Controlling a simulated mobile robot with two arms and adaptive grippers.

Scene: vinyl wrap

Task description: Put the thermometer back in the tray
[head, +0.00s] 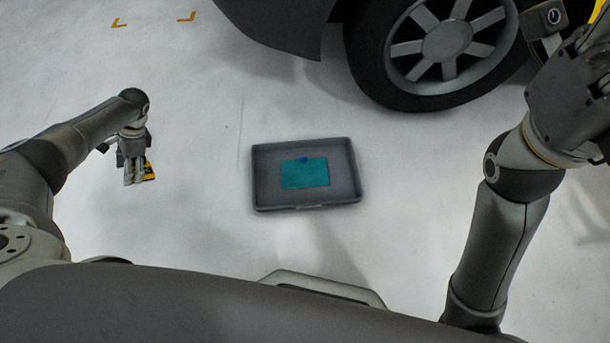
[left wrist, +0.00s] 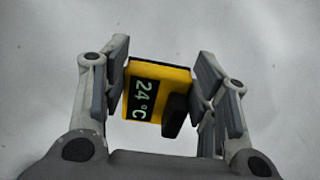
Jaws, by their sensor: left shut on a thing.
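The thermometer (left wrist: 158,92) is yellow and black, with a display that reads 24°C. My left gripper (left wrist: 160,90) is shut on it, with the pads against its two sides. In the head view the left gripper (head: 136,172) is at the left, over the pale floor, and a bit of the yellow thermometer (head: 149,172) shows beside its fingers. The dark grey tray (head: 262,180) is to the right of the left gripper, apart from it. My right gripper (head: 545,28) is at the upper right edge, partly cut off, and its jaws do not show clearly.
A teal rectangular item (head: 306,173) with a small blue part lies in the tray. A dark car with a wheel (head: 445,42) stands behind the tray. Yellow corner marks (head: 187,17) are on the floor at the back. The floor between the left gripper and tray is clear.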

